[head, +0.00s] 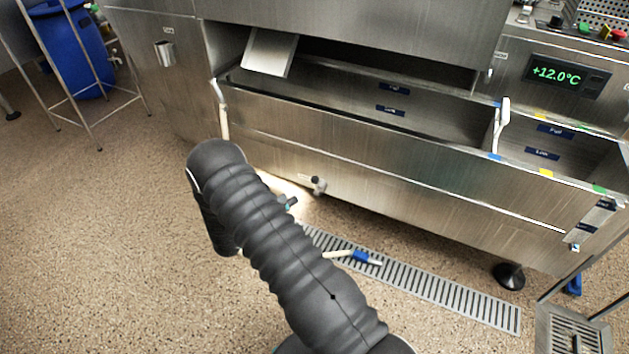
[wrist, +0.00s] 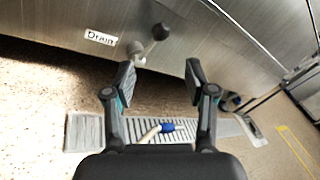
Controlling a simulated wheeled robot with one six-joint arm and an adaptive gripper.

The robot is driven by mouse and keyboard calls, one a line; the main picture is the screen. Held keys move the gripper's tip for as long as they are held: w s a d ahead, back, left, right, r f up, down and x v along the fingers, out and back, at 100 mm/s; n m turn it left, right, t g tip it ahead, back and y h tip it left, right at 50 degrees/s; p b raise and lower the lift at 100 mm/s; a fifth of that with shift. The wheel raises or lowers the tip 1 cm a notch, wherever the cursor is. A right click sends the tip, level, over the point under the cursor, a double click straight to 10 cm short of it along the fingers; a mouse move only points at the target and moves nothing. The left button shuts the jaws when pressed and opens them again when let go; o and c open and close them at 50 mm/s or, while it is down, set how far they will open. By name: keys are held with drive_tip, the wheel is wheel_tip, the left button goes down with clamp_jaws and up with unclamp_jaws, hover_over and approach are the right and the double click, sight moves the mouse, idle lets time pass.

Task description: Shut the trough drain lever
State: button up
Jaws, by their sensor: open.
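The drain lever (wrist: 160,32) has a dark round knob on a short arm, joined to a pale metal valve body (wrist: 136,48) on the steel trough front. A "Drain" label (wrist: 100,37) is left of it in the wrist view. The valve (head: 318,186) also shows low on the trough (head: 400,165) in the head view. My gripper (wrist: 160,73) is open and empty. Its fingertips are below the lever in the wrist picture, with the left one close to the valve body; I cannot tell whether they touch. In the head view my arm hides most of the gripper.
A floor grate (head: 440,290) runs below the trough, with a pale stick-like thing with a blue part (head: 362,257) over it. A black trough foot (head: 508,276) stands at the right. A blue bin (head: 75,50) and metal rack are far left. The left floor is clear.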

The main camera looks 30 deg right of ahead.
sight(314, 180)
drive_tip(key=x, duration=1.3)
drive_tip(key=shift+s+p, duration=0.1)
drive_tip(key=shift+p, duration=0.2)
clamp_jaws()
